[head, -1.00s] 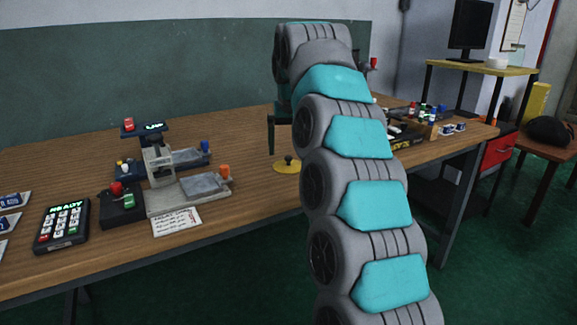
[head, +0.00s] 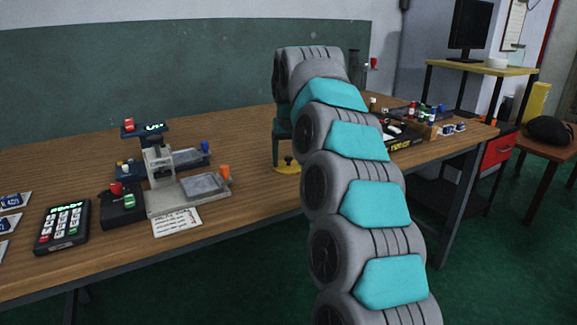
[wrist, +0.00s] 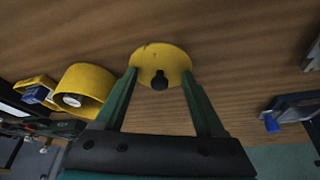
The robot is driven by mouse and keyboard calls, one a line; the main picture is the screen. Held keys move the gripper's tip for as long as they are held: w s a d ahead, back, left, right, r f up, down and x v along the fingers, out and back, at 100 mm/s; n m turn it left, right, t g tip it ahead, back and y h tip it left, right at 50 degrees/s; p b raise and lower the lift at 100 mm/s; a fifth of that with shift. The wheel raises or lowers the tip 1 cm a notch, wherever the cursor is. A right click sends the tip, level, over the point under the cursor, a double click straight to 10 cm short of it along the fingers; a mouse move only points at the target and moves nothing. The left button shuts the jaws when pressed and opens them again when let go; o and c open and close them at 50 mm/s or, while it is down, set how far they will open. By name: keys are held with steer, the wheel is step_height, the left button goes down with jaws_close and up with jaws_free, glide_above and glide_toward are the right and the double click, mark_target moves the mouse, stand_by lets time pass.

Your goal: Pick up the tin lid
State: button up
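In the head view my gripper (head: 281,162) points down over the lid, partly hidden by my arm. I cannot tell whether the fingers touch the lid.
A yellow cylindrical tin (wrist: 92,84) stands left of the fingers in the wrist view. The grey press-like device (head: 186,194), a keypad (head: 63,227) and a paper card (head: 177,221) are left of the lid. A black box (head: 404,136) and small bottles are to the right.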

steer(key=shift+f, duration=0.2)
jaws_close()
steer(key=shift+f, duration=0.1)
stand_by(0.4)
